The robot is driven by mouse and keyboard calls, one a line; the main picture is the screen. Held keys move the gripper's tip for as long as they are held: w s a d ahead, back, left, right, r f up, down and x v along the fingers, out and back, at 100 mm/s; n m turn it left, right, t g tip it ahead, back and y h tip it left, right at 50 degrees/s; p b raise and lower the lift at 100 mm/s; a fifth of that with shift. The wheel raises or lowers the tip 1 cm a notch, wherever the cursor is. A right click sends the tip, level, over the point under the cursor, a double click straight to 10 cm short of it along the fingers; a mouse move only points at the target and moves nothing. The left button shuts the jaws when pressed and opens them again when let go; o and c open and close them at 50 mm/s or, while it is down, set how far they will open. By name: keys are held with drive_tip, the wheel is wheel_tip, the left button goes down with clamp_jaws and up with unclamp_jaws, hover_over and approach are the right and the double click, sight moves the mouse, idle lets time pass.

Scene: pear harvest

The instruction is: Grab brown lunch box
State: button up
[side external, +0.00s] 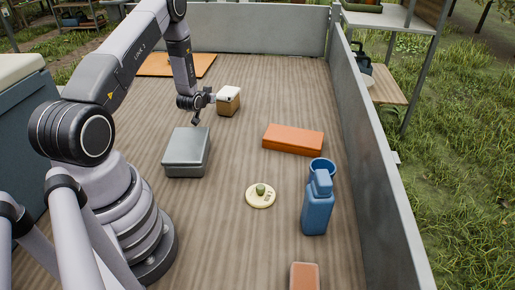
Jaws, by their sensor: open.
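A small brown box (228,105) with a pale top stands upright on the wooden deck, toward the back; it is the brownest box in view. My gripper (204,108) is open just to the left of it, low over the deck. One finger is close to the box's left side; I cannot tell whether they touch. The other finger points down and nearer the camera. Nothing shows between the fingers.
A grey case (186,150) lies just nearer the camera than my gripper. An orange-brown flat box (293,139), a pale plate (254,201) with a green fruit, a blue jug (317,211) and a blue cup (327,166) stand to the right. An orange board (160,64) lies behind.

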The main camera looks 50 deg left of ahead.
sight(227, 92)
drive_tip(key=x, duration=0.7)
drive_tip(key=shift+w+a+r, duration=0.1)
drive_tip(key=shift+w+r, duration=0.1)
drive_tip(key=c, duration=1.1)
drive_tip(key=shift+c, duration=0.7)
drive_tip(key=shift+r, duration=0.1)
